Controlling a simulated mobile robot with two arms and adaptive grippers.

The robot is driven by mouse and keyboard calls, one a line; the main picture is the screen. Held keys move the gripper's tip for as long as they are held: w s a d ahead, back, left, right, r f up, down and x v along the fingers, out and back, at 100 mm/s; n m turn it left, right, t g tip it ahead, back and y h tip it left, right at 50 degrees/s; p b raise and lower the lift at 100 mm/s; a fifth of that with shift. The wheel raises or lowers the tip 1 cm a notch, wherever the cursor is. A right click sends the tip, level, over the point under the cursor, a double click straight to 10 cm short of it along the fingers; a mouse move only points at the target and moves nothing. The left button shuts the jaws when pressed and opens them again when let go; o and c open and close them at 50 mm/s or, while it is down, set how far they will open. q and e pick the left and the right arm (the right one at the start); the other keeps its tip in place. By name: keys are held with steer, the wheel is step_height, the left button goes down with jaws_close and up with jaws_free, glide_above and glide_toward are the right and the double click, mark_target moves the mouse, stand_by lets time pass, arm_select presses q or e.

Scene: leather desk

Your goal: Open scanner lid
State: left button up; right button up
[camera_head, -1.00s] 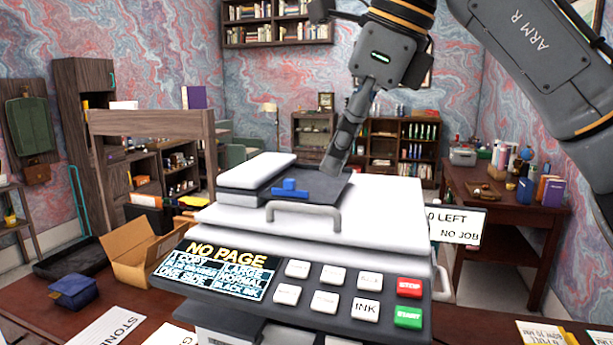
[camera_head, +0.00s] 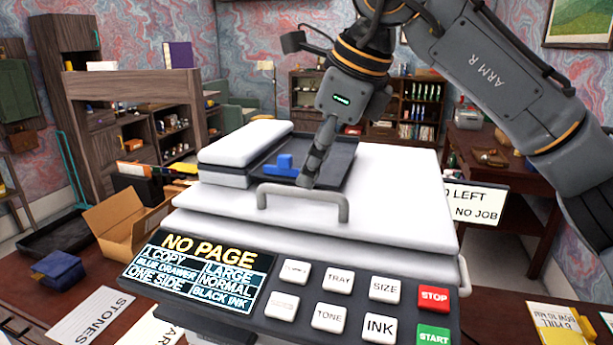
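The scanner (camera_head: 400,235) stands on the desk with its white lid down. A grey bar handle (camera_head: 302,196) runs along the lid's front edge. My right gripper (camera_head: 306,182) points down just behind the handle, near its middle. Its fingers look close together, but I cannot tell whether they are open or shut, or whether they touch the handle. The control panel (camera_head: 290,290) in front shows "NO PAGE" and has several buttons. My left gripper is not in view.
A dark tray with a blue piece (camera_head: 285,165) sits on the scanner's top, behind my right gripper. An open cardboard box (camera_head: 125,225) and a small blue box (camera_head: 58,268) are at the left. A sign (camera_head: 475,204) reading "NO JOB" stands at the right.

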mark_target(302, 190)
steer(key=x, duration=0.2)
steer(key=shift+a+f, duration=0.15)
steer(key=shift+f, duration=0.1)
steer(key=shift+w+a+f, duration=0.1)
steer(key=shift+w+f, duration=0.05)
steer(key=shift+f, duration=0.25)
steer(key=shift+a+f, duration=0.1)
steer(key=shift+f, duration=0.15)
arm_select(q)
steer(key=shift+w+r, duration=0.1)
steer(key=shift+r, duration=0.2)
arm_select(e)
jaws_close()
